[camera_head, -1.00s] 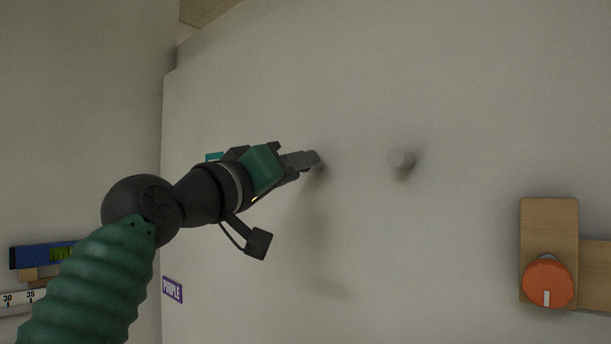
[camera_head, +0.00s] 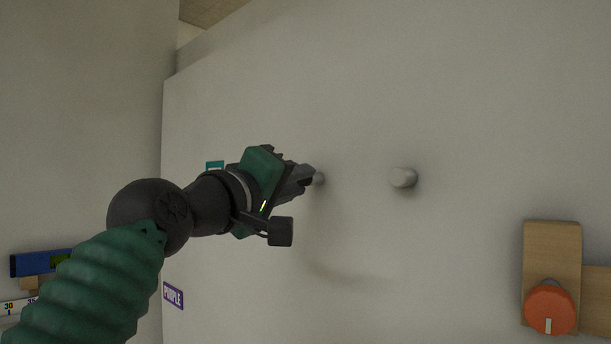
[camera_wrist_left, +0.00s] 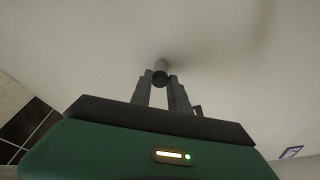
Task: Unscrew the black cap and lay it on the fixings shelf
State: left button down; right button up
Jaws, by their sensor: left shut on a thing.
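My left gripper (camera_head: 306,178) is at the pale wall, its fingers pointing right. In the left wrist view its fingertips (camera_wrist_left: 161,83) are closed around the small dark cap (camera_wrist_left: 160,78). A short grey peg (camera_wrist_left: 161,66) stands out of the wall directly behind the cap. The end of this peg (camera_head: 319,179) also shows just past the fingertips in the head view, where the cap is hidden by the fingers. I cannot tell whether the cap still touches the peg. My right gripper is not in view. No fixings shelf can be made out.
A second, bare light peg (camera_head: 404,177) juts from the wall to the right. An orange knob (camera_head: 550,309) on a wooden board (camera_head: 552,250) is at lower right. A purple label (camera_head: 173,295) and a blue level (camera_head: 40,263) are at lower left. The wall between is clear.

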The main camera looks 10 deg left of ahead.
pick_arm(q)
jog(key=n+g+p, duration=0.1)
jog(key=n+p, duration=0.2)
jog(key=n, duration=0.2)
jog(key=n+g+p, duration=0.1)
jog(key=n+p, duration=0.2)
jog(key=n, duration=0.2)
jog(key=r+n+g+y+p, duration=0.1)
jog(key=n+p, duration=0.2)
jog(key=n, duration=0.2)
jog(key=shift+s+p, duration=0.1)
jog(key=shift+p, duration=0.2)
jog(key=c, duration=1.5)
grip_release()
jog(key=shift+c, duration=0.2)
jog(key=shift+o, duration=0.3)
jog(key=shift+s, duration=0.1)
